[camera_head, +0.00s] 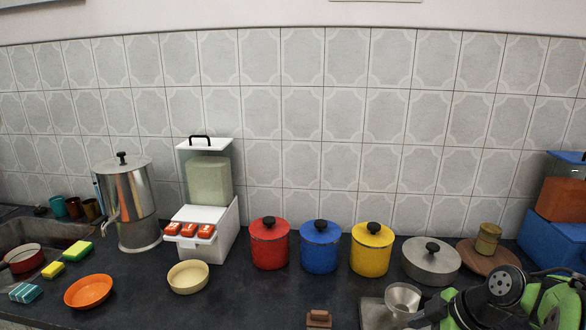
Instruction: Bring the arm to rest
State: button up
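My arm, green and black, comes in at the lower right corner, low over the counter. My gripper (428,314) is at its left end, partly cut off by the bottom edge of the picture. It is right beside a steel tumbler (402,297), which stands on a grey tray or plate (371,312). I cannot tell whether the gripper touches the tumbler, or whether its fingers are open or shut.
Behind stand red (269,245), blue (320,247) and yellow (371,250) canisters and a lidded steel pot (431,262). A round wooden board (488,257) and blue box (555,238) are behind my arm. The dark counter (240,290) is clear at front centre.

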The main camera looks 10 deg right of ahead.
jog(key=s+a+r+m+h+p, duration=0.1)
jog(key=s+a+r+m+h, duration=0.2)
jog(key=a, duration=0.4)
jog(key=s+a+r+m+p, duration=0.2)
jog(key=s+a+r, duration=0.1)
jog(key=a+r, duration=0.3)
jog(key=s+a+r+m+h+p, duration=0.1)
jog(key=s+a+m, duration=0.2)
jog(key=s+m, duration=0.3)
jog(key=s, duration=0.3)
jog(key=shift+s+a+r+m+t+p, duration=0.2)
jog(key=shift+s+r+m+t+p, duration=0.1)
jog(key=shift+r+m+p, duration=0.1)
